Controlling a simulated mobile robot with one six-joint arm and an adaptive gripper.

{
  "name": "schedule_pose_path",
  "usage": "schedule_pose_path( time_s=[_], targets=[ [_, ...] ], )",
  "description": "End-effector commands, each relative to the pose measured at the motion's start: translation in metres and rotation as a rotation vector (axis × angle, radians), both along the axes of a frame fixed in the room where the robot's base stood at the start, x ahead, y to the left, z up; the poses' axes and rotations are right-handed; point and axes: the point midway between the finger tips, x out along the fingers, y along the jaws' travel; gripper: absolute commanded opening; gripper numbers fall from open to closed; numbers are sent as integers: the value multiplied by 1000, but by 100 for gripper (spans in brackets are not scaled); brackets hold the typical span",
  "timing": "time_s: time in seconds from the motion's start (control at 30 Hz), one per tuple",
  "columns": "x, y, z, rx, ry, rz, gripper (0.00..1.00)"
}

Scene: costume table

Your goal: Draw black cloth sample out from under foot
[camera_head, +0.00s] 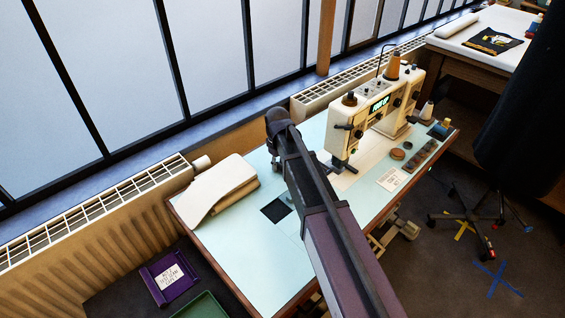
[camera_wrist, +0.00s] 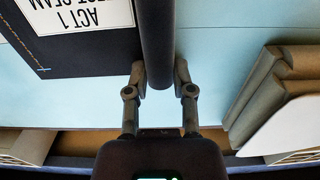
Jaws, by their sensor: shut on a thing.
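The black cloth sample (camera_wrist: 72,48), a dark sheet with a white printed label, lies over the pale blue table at the upper left of the wrist view. It has a thick rolled edge on its right side. My gripper (camera_wrist: 159,82) is shut on the end of this roll. In the head view my gripper (camera_head: 275,160) hangs over the table left of the sewing machine, and my arm largely hides the sample. The machine's presser foot (camera_head: 341,168) is small there, and I cannot tell whether the sample is under it.
Folded cream cloth (camera_head: 220,190) lies at the table's left end. A dark square (camera_head: 276,209) shows on the tabletop. The sewing machine (camera_head: 365,115) stands beside my arm. A purple labelled sample (camera_head: 168,278) lies lower left, by a green tray (camera_head: 203,306). The front left tabletop is clear.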

Motion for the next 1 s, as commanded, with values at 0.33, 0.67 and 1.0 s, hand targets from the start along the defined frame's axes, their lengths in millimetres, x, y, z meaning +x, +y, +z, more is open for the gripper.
schedule_pose_path(
  time_s=[0.33, 0.67, 1.0],
  targets=[
    [-8, 12, 0, 0, 0, -6, 0],
    [-10, 16, 0, 0, 0, -7, 0],
    [-10, 15, 0, 0, 0, -8, 72]
  ],
)
